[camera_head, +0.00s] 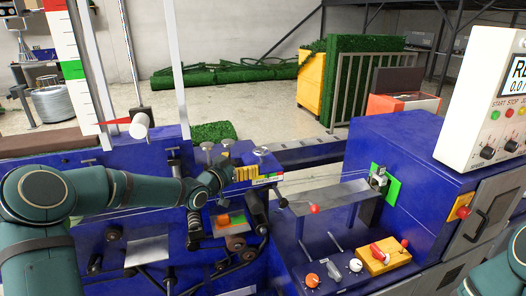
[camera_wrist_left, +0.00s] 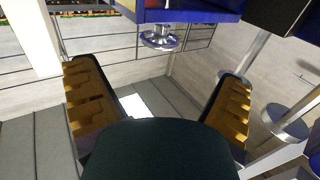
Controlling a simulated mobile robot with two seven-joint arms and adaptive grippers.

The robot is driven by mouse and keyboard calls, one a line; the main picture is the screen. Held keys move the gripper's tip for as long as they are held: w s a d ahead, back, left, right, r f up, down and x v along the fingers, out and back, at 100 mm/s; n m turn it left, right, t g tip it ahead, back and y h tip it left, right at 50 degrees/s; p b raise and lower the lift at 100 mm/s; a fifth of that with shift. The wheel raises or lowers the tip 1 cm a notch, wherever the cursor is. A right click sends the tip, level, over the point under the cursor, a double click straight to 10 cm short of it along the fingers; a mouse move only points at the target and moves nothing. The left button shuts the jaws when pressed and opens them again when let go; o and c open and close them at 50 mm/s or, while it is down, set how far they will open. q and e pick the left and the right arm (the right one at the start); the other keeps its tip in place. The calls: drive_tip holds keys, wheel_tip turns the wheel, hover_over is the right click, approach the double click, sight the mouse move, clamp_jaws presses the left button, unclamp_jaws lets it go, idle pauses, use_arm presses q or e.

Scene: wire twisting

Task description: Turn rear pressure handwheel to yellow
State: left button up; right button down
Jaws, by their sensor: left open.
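My left gripper (camera_head: 245,173) reaches in from the left over the blue machine, beside small metal handwheels. In the left wrist view its two yellow ridged fingers (camera_wrist_left: 157,75) stand wide apart with nothing between them. A round metal handwheel (camera_wrist_left: 160,38) shows beyond the fingertips, under a blue block with a colored strip. A second round metal disc (camera_wrist_left: 285,120) lies to the right, outside the right finger. In the head view one metal handwheel (camera_head: 207,147) is left of the gripper. I cannot tell which wheel is the rear one. A colored label (camera_head: 268,178) is beside the gripper.
Thin wires run across the blue machine (camera_head: 330,150) to a green plate (camera_head: 392,186) at right. A red-white-green scale (camera_head: 63,40) with a red pointer stands at left. Knobs, a red ball lever (camera_head: 315,209) and a yellow switch box (camera_head: 383,257) are at front right.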

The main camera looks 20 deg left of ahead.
sight(267, 148)
use_arm(q)
drive_tip(key=x, duration=0.9)
drive_tip(key=shift+w+d+p, duration=0.1)
drive_tip(key=shift+w+p, duration=0.2)
drive_tip(key=shift+p, duration=0.1)
drive_tip(key=shift+f, duration=0.1)
drive_tip(key=c, duration=1.2)
